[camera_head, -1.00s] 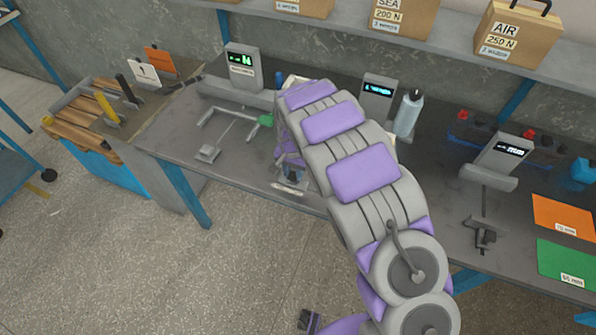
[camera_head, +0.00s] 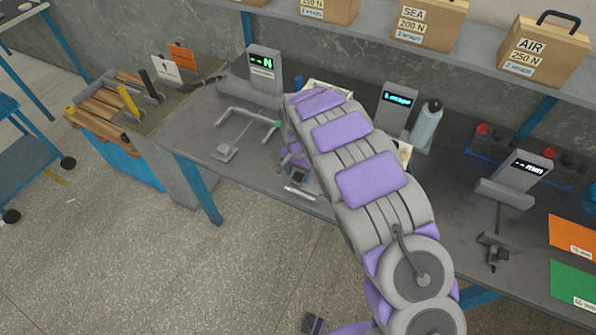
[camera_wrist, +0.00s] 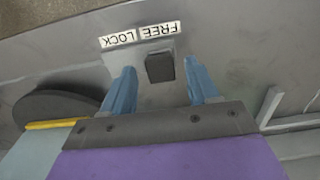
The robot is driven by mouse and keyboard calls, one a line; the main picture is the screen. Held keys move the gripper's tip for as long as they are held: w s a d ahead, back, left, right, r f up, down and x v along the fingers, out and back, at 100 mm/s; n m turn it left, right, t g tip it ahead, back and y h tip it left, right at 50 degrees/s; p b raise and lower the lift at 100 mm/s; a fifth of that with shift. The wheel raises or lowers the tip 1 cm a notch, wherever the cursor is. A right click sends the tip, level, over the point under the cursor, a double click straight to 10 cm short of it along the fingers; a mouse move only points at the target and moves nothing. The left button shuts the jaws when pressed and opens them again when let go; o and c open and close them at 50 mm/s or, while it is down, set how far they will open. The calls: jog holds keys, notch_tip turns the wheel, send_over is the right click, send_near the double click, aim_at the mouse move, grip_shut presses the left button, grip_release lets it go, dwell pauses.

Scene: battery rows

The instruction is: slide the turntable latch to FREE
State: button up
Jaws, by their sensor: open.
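The latch (camera_wrist: 160,67) is a small dark block on a grey metal plate in the wrist view. Above it in the picture are two upside-down white labels, FREE (camera_wrist: 160,30) and LOCK (camera_wrist: 118,39). The block sits below the FREE label, to the right of LOCK. My gripper (camera_wrist: 160,88) is open, with one blue finger on each side of the block. I see a gap on the left; on the right the finger is close, and I cannot tell whether it touches. In the head view my arm mostly hides the latch area.
A dark round disc (camera_wrist: 60,106) lies left of my fingers in the wrist view. In the head view, a grey display post (camera_head: 396,107) and a bottle (camera_head: 427,122) stand right of my arm. A bracket-like fixture (camera_head: 240,120) is left.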

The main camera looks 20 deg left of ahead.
aim_at(299, 175)
notch_tip(299, 175, up, 17)
jog(key=p, duration=0.3)
jog(key=shift+r, duration=0.15)
dwell(0.6)
jog(key=s+d+r, duration=0.3)
jog(key=d+r, duration=0.1)
jog(key=d, duration=0.4)
jog(key=s+d+r, duration=0.3)
jog(key=d+r, duration=0.1)
jog(key=d, duration=0.5)
jog(key=s+d+r, duration=0.3)
jog(key=d+r, duration=0.1)
jog(key=d, duration=0.4)
jog(key=s+d+g, duration=0.1)
jog(key=s+d, duration=0.4)
jog(key=s, duration=0.7)
jog(key=s+d+n, duration=0.1)
jog(key=s+d, duration=0.4)
jog(key=s, duration=0.8)
jog(key=shift+s+d+f+g, duration=0.25)
jog(key=shift+s+d+g, duration=0.05)
jog(key=shift+d+g, duration=0.1)
